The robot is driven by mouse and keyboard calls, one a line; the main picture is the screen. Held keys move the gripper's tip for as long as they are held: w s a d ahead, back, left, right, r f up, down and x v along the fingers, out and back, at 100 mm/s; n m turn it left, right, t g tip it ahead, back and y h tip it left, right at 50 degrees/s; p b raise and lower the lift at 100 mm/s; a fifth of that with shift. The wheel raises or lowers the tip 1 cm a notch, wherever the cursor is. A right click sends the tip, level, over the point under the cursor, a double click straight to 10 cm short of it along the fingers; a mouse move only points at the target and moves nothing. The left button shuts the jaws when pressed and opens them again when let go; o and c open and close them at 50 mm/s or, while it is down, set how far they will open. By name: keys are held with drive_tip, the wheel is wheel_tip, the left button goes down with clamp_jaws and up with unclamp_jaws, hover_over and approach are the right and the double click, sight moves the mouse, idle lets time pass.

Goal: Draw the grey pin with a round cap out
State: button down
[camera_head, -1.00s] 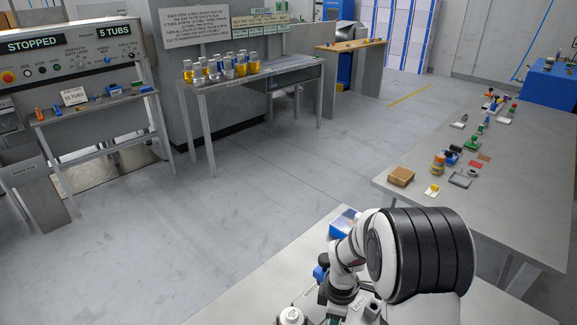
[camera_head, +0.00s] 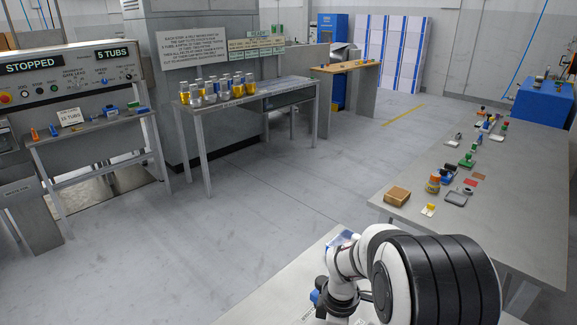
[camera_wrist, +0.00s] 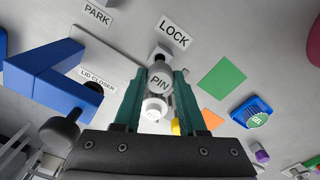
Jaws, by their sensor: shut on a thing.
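In the wrist view, the grey pin (camera_wrist: 160,83) shows its round cap, marked "PIN", between the fingers of my gripper (camera_wrist: 163,78). The two dark green fingers are shut on it, one on each side. A small pale block (camera_wrist: 161,56) shows just beyond the cap, near the "LOCK" label (camera_wrist: 174,32). The pin's shaft is hidden, so I cannot tell how deep it sits. A white round piece (camera_wrist: 154,108) shows between the fingers, nearer the palm. In the head view the gripper and pin are out of sight.
A blue bracket (camera_wrist: 62,75) stands left of the fingers, by the "LID CLOSER" label (camera_wrist: 97,82). A "PARK" label (camera_wrist: 97,14) is at upper left. Green (camera_wrist: 222,77) and orange (camera_wrist: 212,118) patches and a blue-green item (camera_wrist: 252,112) lie to the right.

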drive_tip(key=w+d+r, duration=0.5)
drive_tip(key=w+d, duration=0.1)
drive_tip(key=d, duration=0.5)
drive_tip(key=shift+w+d, duration=0.2)
drive_tip(key=shift+f, duration=2.9)
drive_tip(key=shift+f, duration=2.05)
drive_tip(key=shift+c, duration=2)
unclamp_jaws()
